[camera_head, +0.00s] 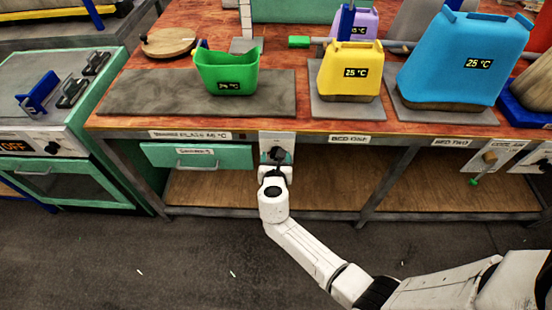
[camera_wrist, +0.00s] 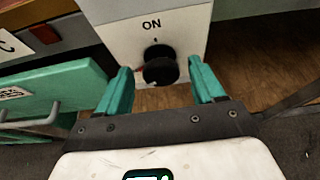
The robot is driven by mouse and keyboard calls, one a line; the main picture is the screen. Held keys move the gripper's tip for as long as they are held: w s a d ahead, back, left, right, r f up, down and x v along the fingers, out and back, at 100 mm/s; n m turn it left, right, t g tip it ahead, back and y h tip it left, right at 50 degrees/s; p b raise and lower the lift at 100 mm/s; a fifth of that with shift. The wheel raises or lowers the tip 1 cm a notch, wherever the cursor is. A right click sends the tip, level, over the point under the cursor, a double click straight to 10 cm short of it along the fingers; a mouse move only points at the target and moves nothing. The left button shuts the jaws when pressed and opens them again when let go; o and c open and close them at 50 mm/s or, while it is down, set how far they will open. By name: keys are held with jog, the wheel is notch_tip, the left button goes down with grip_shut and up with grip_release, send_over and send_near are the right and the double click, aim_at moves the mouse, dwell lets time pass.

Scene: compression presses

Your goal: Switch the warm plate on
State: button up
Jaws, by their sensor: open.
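The warm plate (camera_head: 150,92) is a flat grey slab on the red-brown bench top at left, with a green container (camera_head: 226,72) on it. A label and a small dark red lamp (camera_head: 242,136) are on the bench edge below. The lamp also shows in the wrist view (camera_wrist: 45,33). A white switch panel (camera_wrist: 185,28) marked ON carries a round black knob (camera_wrist: 160,66). A small red mark shows at the knob's left side. My gripper (camera_wrist: 163,78) is open, with a teal finger on each side of the knob and gaps between. In the head view my gripper hides part of the panel (camera_head: 277,138).
A green drawer (camera_head: 215,156) with a bar handle is just left of the switch panel. A yellow container (camera_head: 351,70) and a blue container (camera_head: 465,60) stand on grey plates at right. Open shelf space lies below the bench. A green oven (camera_head: 55,170) stands at far left.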

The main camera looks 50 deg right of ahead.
jog(key=shift+w+d, duration=0.1)
jog(key=shift+d, duration=0.15)
jog(key=shift+f, duration=0.1)
jog(key=c, duration=1)
